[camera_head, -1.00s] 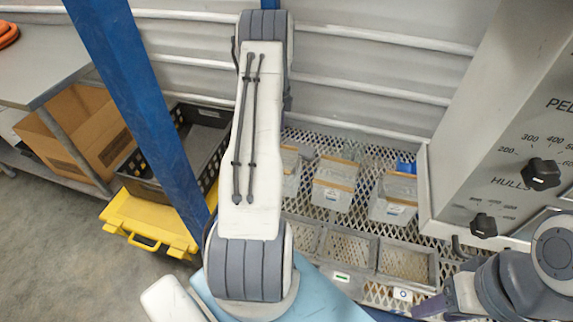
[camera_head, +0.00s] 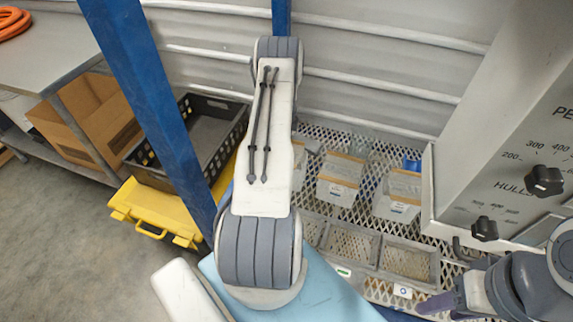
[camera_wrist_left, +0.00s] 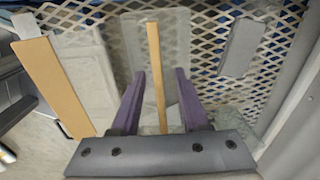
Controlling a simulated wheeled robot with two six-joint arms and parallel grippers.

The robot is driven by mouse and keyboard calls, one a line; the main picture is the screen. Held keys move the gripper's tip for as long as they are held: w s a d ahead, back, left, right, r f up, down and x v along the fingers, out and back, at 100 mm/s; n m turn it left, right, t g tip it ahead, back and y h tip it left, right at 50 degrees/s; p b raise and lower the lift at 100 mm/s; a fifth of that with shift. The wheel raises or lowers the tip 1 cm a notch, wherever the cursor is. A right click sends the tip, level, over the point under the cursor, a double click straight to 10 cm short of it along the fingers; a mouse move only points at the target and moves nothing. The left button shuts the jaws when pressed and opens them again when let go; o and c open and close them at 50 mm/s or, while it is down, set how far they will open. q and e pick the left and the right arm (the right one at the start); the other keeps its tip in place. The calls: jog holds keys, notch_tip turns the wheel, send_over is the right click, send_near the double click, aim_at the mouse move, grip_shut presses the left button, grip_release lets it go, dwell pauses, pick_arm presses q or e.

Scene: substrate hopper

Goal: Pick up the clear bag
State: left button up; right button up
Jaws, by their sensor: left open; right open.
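Bags with tan top strips stand in a row on the mesh shelf: a middle bag (camera_head: 338,190), a right bag (camera_head: 398,199), and a left one mostly hidden by my left arm. In the left wrist view, a see-through bag (camera_wrist_left: 172,80) with a narrow tan strip lies between and beyond the purple fingers of my left gripper (camera_wrist_left: 160,78). The fingers are open, one on each side of the strip; contact cannot be told. The left gripper is hidden in the head view. My right gripper (camera_head: 440,303) is at the lower right, apart from the bags, only partly in view.
Another tan-stripped bag (camera_wrist_left: 48,82) is left of the left gripper. Grey empty trays (camera_head: 408,262) sit in front of the bags. A grey panel with black knobs (camera_head: 543,181) stands at right. A blue post (camera_head: 150,100), black crate (camera_head: 205,135) and yellow case (camera_head: 160,215) are at left.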

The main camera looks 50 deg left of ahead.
pick_arm(q)
grip_shut()
dwell(1.4)
